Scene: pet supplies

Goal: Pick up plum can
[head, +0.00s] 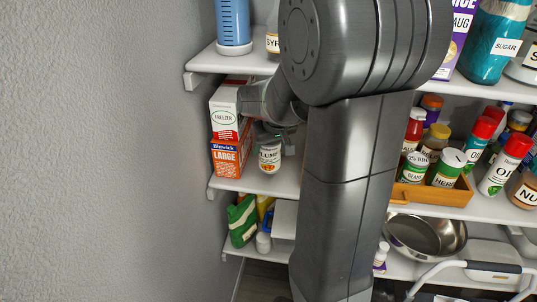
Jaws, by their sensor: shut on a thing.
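The plum can (269,159), a small can with a pale label reading "PLUM", stands upright at the middle shelf on the left in the head view. My gripper (270,134) reaches it from above and is shut on its upper part. My own arm covers much of the middle of the view and hides part of the gripper and the shelf to the right of the can. I cannot tell whether the can's base touches the shelf.
An orange box (229,160) and a white and red box (228,112) are stacked just left of the can. A wooden tray (425,194) of jars stands right of my arm. The upper shelf (216,60) is close above. A wall (100,150) bounds the left.

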